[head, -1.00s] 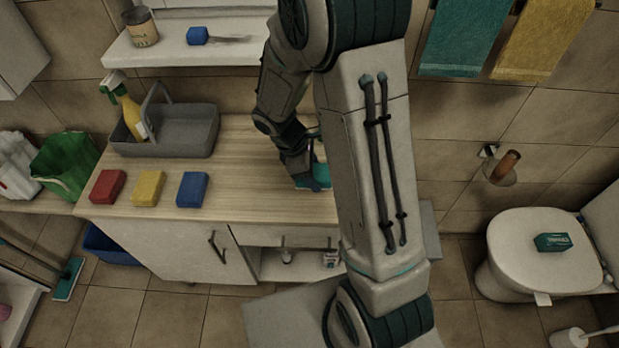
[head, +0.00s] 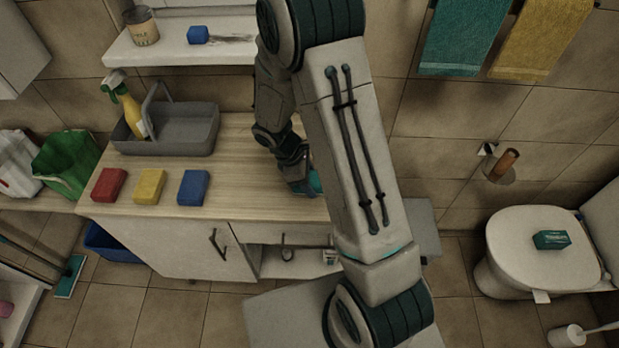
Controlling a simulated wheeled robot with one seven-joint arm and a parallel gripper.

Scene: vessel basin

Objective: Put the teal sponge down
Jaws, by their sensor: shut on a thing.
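The teal sponge (head: 315,183) shows only in part at the right of the wooden counter (head: 245,165), between my gripper and my arm link. My gripper (head: 306,188) is low over the counter and shut on the teal sponge. Most of the sponge and the fingertips are hidden by my own arm. I cannot tell whether the sponge touches the counter top.
Red (head: 108,185), yellow (head: 150,187) and blue (head: 193,188) sponges lie in a row on the counter's left. A grey caddy (head: 185,130) with a spray bottle (head: 133,110) stands behind them. The counter between the blue sponge and my gripper is clear.

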